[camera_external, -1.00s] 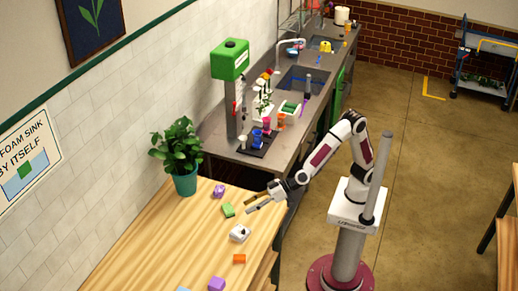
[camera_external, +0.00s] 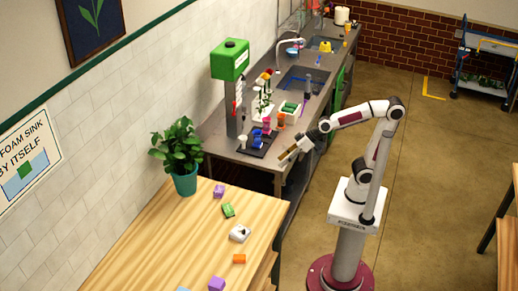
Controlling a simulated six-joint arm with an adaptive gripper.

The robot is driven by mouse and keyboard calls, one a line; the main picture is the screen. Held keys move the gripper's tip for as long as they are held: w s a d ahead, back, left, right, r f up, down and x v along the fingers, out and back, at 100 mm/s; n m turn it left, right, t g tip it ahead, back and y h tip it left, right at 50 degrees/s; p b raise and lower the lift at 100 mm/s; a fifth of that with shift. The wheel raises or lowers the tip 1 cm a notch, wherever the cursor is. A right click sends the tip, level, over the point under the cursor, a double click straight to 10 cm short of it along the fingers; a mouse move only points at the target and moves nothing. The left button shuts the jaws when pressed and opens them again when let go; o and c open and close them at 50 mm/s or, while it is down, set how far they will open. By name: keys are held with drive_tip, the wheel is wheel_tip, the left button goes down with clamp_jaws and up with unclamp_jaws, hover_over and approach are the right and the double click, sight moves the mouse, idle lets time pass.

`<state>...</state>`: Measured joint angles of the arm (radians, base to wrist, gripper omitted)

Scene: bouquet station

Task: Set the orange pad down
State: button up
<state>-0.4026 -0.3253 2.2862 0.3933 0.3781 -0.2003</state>
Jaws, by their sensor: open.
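A small orange block (camera_external: 239,258), which looks like the orange pad, lies on the wooden table (camera_external: 150,250), near its right edge. My gripper (camera_external: 287,158) is open, with nothing visible between its fingers. It is by the front edge of the metal counter, up and to the right of the orange block and well apart from it. The fingers are small in this view, so fine detail is hard to make out.
A white device (camera_external: 240,233), a green block (camera_external: 228,210) and purple blocks (camera_external: 219,191) (camera_external: 217,284) share the table. A potted plant (camera_external: 183,160) stands at its back. The counter holds colored cups (camera_external: 257,137) and a green-topped dispenser (camera_external: 230,60).

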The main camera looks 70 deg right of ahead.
drive_tip(key=s+d+f+m+g+h, duration=0.1)
drive_tip(key=s+d+f+h, duration=0.1)
drive_tip(key=s+d, duration=0.6)
drive_tip(key=s+d+f+m+g+h, duration=0.1)
drive_tip(key=s+d+f+m+h, duration=0.1)
drive_tip(key=s+d, duration=0.5)
drive_tip(key=d+f+h, duration=0.1)
drive_tip(key=d, duration=0.4)
drive_tip(key=shift+s+d+f, duration=0.2)
drive_tip(key=shift+s+f, duration=0.2)
